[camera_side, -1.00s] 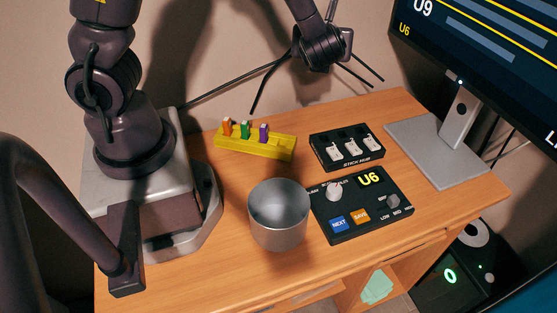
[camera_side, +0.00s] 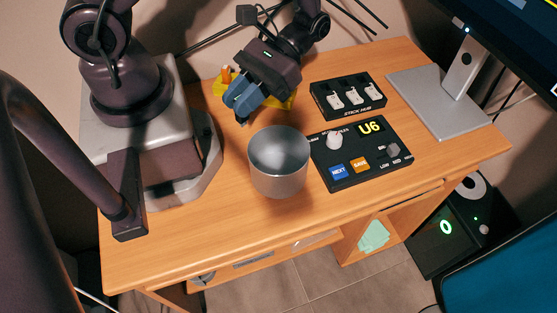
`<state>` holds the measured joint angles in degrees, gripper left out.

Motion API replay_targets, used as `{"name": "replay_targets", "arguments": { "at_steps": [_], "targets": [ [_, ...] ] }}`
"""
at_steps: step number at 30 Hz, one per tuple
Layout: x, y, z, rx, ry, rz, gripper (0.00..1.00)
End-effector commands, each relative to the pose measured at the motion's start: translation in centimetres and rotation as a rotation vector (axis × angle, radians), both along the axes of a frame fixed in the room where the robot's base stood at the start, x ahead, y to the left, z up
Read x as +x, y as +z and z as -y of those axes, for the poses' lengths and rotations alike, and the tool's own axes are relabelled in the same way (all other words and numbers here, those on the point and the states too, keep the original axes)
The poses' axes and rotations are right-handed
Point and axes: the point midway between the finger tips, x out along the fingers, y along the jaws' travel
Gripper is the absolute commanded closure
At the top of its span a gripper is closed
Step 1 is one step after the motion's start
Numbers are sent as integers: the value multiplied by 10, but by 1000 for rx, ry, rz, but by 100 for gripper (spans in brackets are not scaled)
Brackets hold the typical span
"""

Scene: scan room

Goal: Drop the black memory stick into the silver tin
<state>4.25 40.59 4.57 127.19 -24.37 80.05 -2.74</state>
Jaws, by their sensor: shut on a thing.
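The silver tin (camera_side: 279,178) stands upright and open-topped at the middle of the desk. The part of its inside that I can see looks bare. My gripper (camera_side: 243,108), with blue fingers, is above the desk behind and left of the tin, apart from it, in front of the yellow rack (camera_side: 219,88). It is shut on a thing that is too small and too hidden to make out. I cannot pick out a black memory stick. An orange stick (camera_side: 226,73) stands at the rack's left end; my gripper hides most of the rest of the rack.
A monitor stand (camera_side: 440,105) is at the far right. The desk (camera_side: 230,231) is clear in front of the tin.

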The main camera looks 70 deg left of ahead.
Motion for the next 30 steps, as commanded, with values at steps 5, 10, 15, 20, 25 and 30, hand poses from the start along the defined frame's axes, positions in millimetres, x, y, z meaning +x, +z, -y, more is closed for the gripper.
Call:
{"name": "replay_targets", "arguments": {
  "at_steps": [5,10,15,20,25,30],
  "targets": [
    [16,6,41,0,359,1,100],
    [34,9,62,0,573,3,100],
    [43,9,69,1,661,2,100],
    [44,-4,70,1,669,-1,100],
    [44,-25,70,1,668,0,100],
    [44,-41,70,0,666,2,100]
  ]
}}
